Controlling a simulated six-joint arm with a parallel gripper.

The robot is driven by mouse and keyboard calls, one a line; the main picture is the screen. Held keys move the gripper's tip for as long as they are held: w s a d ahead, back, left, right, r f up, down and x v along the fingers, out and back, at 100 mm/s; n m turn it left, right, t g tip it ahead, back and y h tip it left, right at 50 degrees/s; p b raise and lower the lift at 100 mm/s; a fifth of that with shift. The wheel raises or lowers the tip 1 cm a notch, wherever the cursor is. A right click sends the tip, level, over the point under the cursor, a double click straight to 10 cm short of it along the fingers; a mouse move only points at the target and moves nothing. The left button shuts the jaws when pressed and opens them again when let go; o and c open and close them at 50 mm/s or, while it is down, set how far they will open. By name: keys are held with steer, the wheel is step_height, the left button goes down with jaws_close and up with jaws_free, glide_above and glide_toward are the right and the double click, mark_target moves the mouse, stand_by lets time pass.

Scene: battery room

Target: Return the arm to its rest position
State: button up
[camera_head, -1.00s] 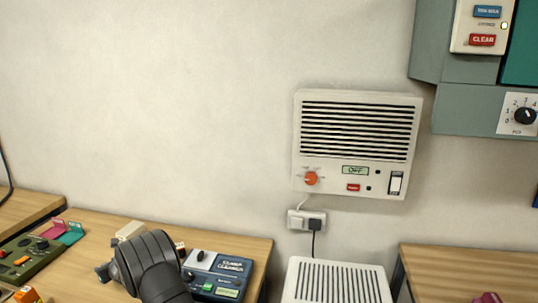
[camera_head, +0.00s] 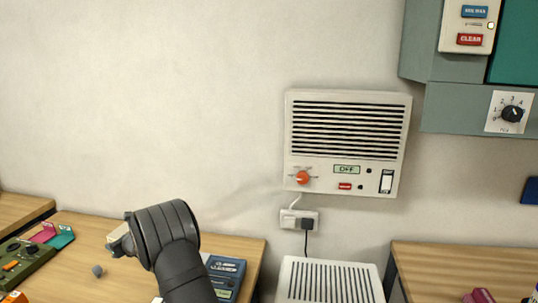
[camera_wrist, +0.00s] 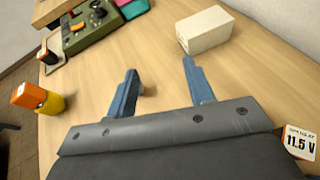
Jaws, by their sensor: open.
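My gripper (camera_wrist: 158,88) shows in the wrist view with its two blue fingers apart and nothing between them, above the wooden table. In the head view my dark arm (camera_head: 168,245) rises from the bottom edge, in front of the left table. The fingers are hidden or too small to tell there. A white block (camera_wrist: 206,30) lies on the table beyond the right finger, apart from it. No rest position is marked in either view.
A green control panel (camera_wrist: 90,22) and an orange-and-yellow object (camera_wrist: 38,97) stand left of the fingers. A blue device (camera_head: 228,272) sits beside my arm. A wall unit (camera_head: 347,142) reads OFF. The right table (camera_head: 465,262) is mostly clear.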

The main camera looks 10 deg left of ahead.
steer(key=d+n+g+y, duration=0.1)
steer(key=d+n+g, duration=0.35)
steer(key=d, duration=0.65)
steer(key=shift+g, duration=0.25)
steer(key=s+a+f, duration=0.1)
steer(key=a+f, duration=0.1)
steer(key=a, duration=0.1)
steer(key=s+a+f, duration=0.1)
steer(key=s+a, duration=0.1)
steer(key=a, duration=0.2)
steer(key=s+a+f, duration=0.2)
steer(key=a, duration=0.1)
steer(key=shift+a+f, duration=0.15)
steer(key=shift+f, duration=0.2)
steer(key=w+d+r, duration=0.4)
steer(key=d+r, duration=0.2)
steer(key=d, duration=0.4)
steer(key=w+a+m+t, duration=0.1)
steer(key=a+m+t, duration=0.2)
steer(key=a, duration=0.4)
steer(key=shift+w+r+t+h, duration=0.3)
steer(key=shift+w+r+t, duration=0.05)
steer(key=shift+r+t, duration=0.1)
